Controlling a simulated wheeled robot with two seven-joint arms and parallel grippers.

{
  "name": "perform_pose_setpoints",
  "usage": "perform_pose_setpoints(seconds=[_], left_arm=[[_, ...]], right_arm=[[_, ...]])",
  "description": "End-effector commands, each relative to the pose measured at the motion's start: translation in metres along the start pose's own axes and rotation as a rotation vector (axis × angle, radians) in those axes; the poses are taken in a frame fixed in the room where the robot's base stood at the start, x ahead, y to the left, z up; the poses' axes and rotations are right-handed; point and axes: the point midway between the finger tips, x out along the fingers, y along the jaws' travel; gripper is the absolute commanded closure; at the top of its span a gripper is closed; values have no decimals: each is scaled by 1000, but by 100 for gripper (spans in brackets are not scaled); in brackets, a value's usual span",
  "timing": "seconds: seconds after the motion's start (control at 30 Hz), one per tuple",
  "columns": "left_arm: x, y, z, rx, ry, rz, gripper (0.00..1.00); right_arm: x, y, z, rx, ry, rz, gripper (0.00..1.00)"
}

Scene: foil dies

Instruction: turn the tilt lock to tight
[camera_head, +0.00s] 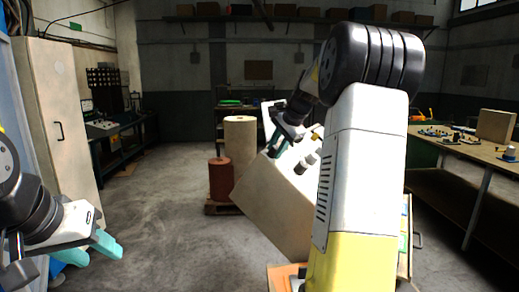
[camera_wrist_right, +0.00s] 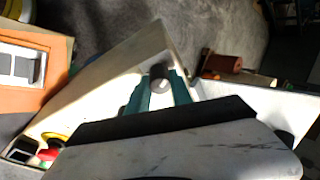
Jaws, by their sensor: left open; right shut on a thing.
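A beige machine body (camera_head: 270,203) stands tilted in the middle of the head view, partly hidden behind my right arm. Its pale top also shows in the wrist view (camera_wrist_right: 100,86). My right gripper (camera_head: 276,148) is at the machine's upper edge. In the wrist view its teal fingers (camera_wrist_right: 160,92) are shut on a grey round knob (camera_wrist_right: 159,72), which may be the tilt lock. No marking on it can be read. Grey cylinders (camera_head: 307,162) stick out of the machine right of the gripper. My left gripper (camera_head: 95,249) is open and empty at lower left, away from the machine.
A red-and-yellow button (camera_wrist_right: 51,144) sits at the machine's corner. A beige roll (camera_head: 240,142) and a red roll (camera_head: 221,178) stand behind the machine. A workbench (camera_head: 465,150) is on the right, a cabinet (camera_head: 60,110) on the left. The floor at left centre is clear.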

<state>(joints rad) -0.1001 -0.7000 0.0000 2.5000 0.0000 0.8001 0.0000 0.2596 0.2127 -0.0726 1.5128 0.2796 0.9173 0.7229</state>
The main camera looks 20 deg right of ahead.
Motion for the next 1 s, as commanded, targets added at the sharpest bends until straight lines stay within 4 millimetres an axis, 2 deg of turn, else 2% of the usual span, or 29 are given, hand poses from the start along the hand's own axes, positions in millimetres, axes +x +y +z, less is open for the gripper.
perform_pose_setpoints(seconds=[0.4, 1.0], left_arm=[[0, 0, 0, 0, 0, 0, 55], [0, 0, 0, 0, 0, 0, 55]], right_arm=[[0, 0, -1, -234, 2, -52, 100], [0, 0, 0, -288, 0, -63, 100]])
